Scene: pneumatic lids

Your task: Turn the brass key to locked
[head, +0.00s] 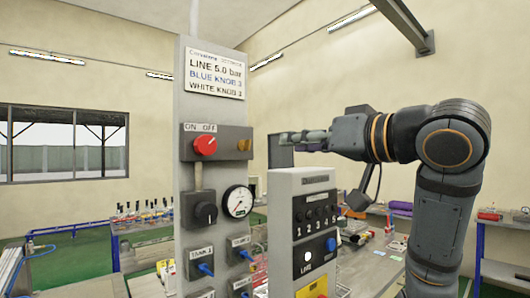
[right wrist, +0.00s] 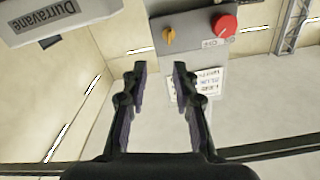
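The brass key (head: 244,145) sits on the right part of a grey switch box on the tall grey panel, beside a red knob (head: 205,145). In the right wrist view the brass key (right wrist: 168,37) shows beyond the fingertips, roughly in line with the gap between them. My right gripper (head: 284,138) points left towards the key and is apart from it. The right wrist view shows its two fingers (right wrist: 159,68) spread, with nothing between them. The key's lock markings are not readable. My left gripper is out of view.
Below the switch box are a black knob (head: 206,214), a pressure gauge (head: 238,201) and several blue valve handles. A shorter grey control box (head: 305,225) stands in front, below my right gripper. A bench with tools (head: 150,213) is behind at left.

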